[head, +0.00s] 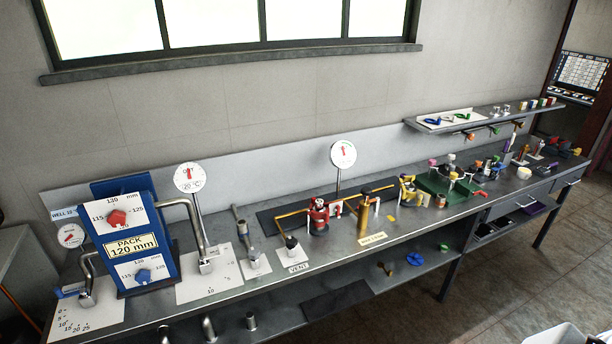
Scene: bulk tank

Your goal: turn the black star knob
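A small black knob (291,242) stands on a white plate marked VENT (298,267), near the front edge of the bench. It is too small to tell for sure whether it is star-shaped. To its left is a grey lever valve (243,237) on a white plate. A red star knob (117,218) and a blue star knob (143,276) sit on the blue PACK 120 mm panel at the left. Neither of my grippers is in view.
The long steel bench (225,284) carries bent metal pipes (197,232), round gauges (188,178) and red valve fittings (319,213). A wall shelf (470,119) hangs at the right.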

